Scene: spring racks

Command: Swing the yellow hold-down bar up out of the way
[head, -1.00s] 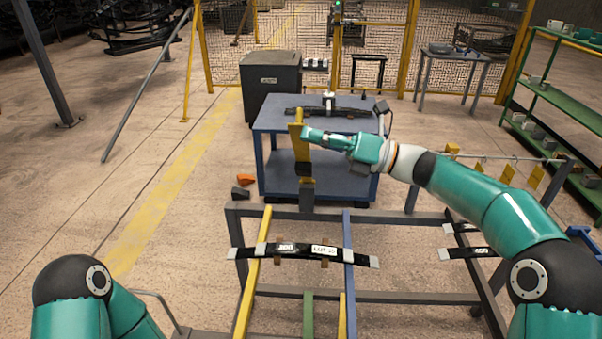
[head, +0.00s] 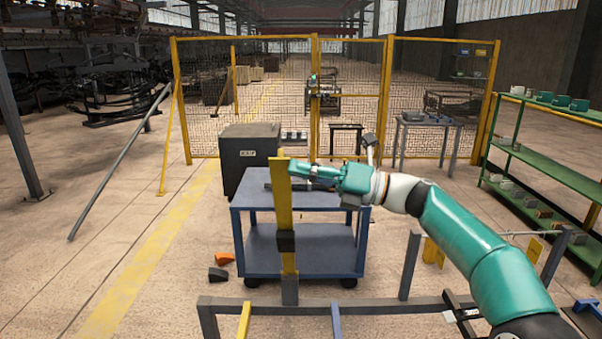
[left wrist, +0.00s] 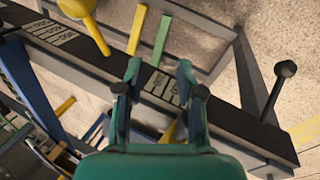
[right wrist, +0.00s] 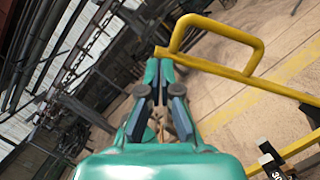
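The yellow hold-down bar (head: 284,215) stands about upright in the head view, rising from a dark pivot post (head: 289,290) at the rack's far side. My right gripper (head: 292,172) is at the bar's upper end. In the right wrist view the bar (right wrist: 285,89) has a looped yellow handle (right wrist: 222,28). The right fingers (right wrist: 161,64) are closed together, tips beside the bar's end; I cannot tell whether they touch it. My left gripper (left wrist: 158,70) is open and empty over a dark rail (left wrist: 225,122) in the left wrist view. The left arm is outside the head view.
A blue cart (head: 300,262) stands just behind the bar, with a dark cabinet (head: 250,155) beyond it. The rack's dark frame (head: 390,307) crosses the bottom. Green shelving (head: 550,165) stands at right, and a yellow mesh fence (head: 270,90) behind. Floor at left is open.

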